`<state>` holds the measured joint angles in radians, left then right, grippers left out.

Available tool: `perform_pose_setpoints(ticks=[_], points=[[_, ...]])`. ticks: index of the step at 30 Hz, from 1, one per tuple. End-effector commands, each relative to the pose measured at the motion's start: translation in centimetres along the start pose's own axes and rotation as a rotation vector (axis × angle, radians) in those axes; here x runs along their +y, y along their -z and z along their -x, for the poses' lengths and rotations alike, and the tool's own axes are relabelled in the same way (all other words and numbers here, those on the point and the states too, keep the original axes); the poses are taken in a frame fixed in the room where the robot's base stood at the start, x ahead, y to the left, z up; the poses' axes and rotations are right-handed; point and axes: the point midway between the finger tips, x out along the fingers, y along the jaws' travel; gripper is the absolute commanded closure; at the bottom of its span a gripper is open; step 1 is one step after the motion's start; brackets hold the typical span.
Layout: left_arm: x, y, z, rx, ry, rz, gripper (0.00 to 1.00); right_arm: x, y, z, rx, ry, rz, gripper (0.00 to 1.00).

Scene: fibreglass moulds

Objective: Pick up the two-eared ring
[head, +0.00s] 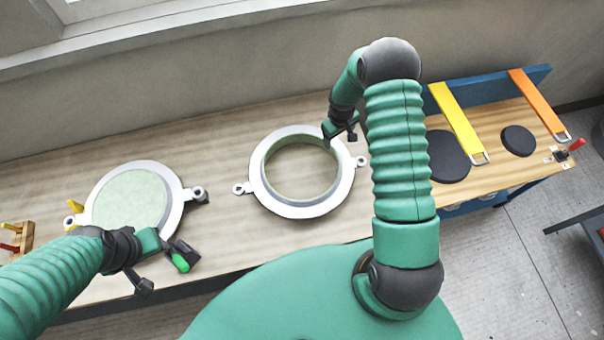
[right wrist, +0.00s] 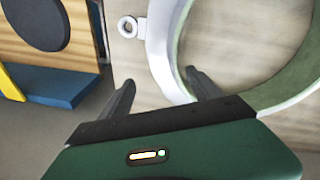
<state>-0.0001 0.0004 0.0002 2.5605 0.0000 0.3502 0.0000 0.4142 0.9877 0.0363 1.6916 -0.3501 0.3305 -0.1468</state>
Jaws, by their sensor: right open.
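The two-eared ring (head: 258,186) lies flat on the wooden bench in the middle of the head view. It is pale grey with a green inner wall, an open centre and an eyelet ear on each side. In the right wrist view the ring (right wrist: 159,48) curves between the fingers, and one ear (right wrist: 128,27) shows. My right gripper (head: 340,140) is open over the ring's far right rim, one finger toward the inside and one outside. Whether the fingers touch it I cannot tell. My left gripper (head: 165,272) looks open and empty near the bench's front edge, left of the ring.
A similar eared mould (head: 172,180) with a pale green filled face lies at the left, close to my left arm. At the right is a blue-edged stand with black discs (head: 518,140), a yellow strap (head: 458,120) and an orange strap (head: 538,102). Bare bench lies between the moulds.

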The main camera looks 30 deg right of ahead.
Motion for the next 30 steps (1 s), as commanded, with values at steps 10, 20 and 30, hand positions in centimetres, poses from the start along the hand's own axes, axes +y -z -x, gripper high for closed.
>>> perform_pose_setpoints(ticks=[10,20,30], points=[[0.0,-0.9,-4.0,0.001,0.000,0.000,0.64,-0.8,-0.7,-5.1,0.002,-0.001,0.000,0.27],[0.0,-0.9,-4.0,0.001,0.000,0.000,0.64,-0.6,-0.4,-5.5,0.001,0.000,0.000,0.34],[0.0,-0.9,-4.0,0.001,0.000,0.000,0.64,-0.6,-0.4,-5.4,0.002,-0.001,0.000,0.78]])
